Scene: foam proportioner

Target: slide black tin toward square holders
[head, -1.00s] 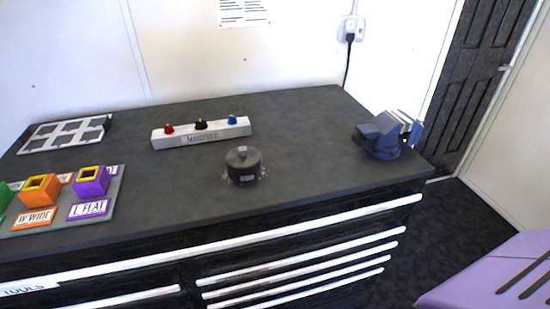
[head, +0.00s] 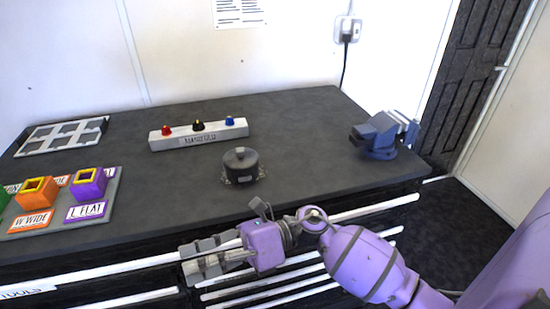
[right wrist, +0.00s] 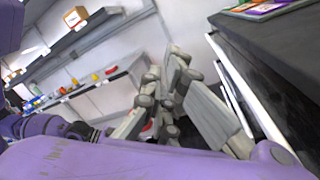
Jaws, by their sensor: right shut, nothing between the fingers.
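The black tin (head: 240,167), round with a knobbed lid, stands upright on the dark worktop. The square holders, one orange (head: 38,192) and one purple (head: 88,184), stand on a grey board at the left, with a green one cut off at the edge. My right gripper (head: 190,262) is shut and empty, in front of the bench drawers and below the worktop edge. It is apart from the tin, with its fingers pointing left. The right wrist view shows the grey fingers (right wrist: 165,100) close together. My left gripper is not in view.
A white manifold block (head: 198,134) with red, black and blue knobs stands behind the tin. A blue vise (head: 380,135) is at the right end. A grey slotted tray (head: 62,137) lies at the back left. The worktop between tin and holders is clear.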

